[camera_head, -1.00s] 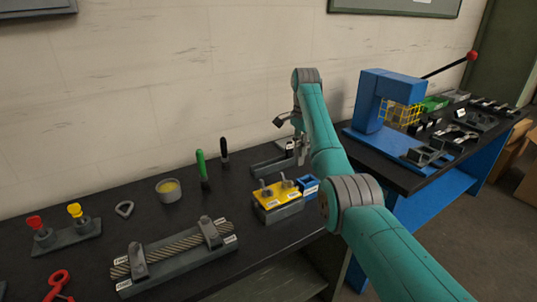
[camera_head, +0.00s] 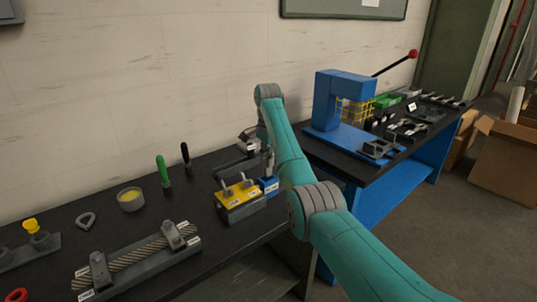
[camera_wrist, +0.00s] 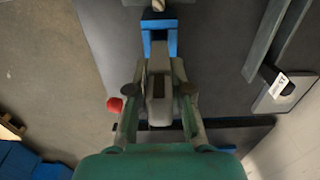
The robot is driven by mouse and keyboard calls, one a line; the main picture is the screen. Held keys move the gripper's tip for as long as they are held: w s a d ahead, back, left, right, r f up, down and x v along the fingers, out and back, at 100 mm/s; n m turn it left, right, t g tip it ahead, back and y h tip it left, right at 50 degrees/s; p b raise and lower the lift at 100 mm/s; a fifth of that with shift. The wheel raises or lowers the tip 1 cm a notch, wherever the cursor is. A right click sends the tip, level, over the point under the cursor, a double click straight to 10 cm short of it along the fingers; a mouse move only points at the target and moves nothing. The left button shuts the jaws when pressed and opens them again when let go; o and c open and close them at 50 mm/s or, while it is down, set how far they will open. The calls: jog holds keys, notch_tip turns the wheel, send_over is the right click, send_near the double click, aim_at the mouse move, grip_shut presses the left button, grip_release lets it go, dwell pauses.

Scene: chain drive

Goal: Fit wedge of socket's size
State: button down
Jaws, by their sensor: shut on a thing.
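My gripper (camera_wrist: 160,80) is shut on a grey elongated block (camera_wrist: 158,62) with a dark recess at its near end; I cannot tell whether it is a wedge or another part. In the wrist view, a blue holder (camera_wrist: 172,42) shows just beyond the held block; I cannot tell whether they touch. In the head view, the blue holder (camera_head: 269,187) stands beside a yellow-topped block (camera_head: 238,190) bearing two grey pieces (camera_head: 226,192). No socket is clearly identifiable.
A labelled grey fixture (camera_wrist: 288,95) lies right of my gripper in the wrist view. A blue press (camera_head: 340,105) stands on the right bench.

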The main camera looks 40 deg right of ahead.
aim_at(268, 172)
jog(key=shift+f, duration=0.35)
jog(key=shift+f, duration=2.45)
dwell(0.9)
jog(key=c, duration=1)
grip_release()
jog(key=shift+f, duration=0.1)
jog(key=shift+o, duration=0.2)
notch_tip(268, 172, up, 8)
jog(key=shift+f, duration=0.25)
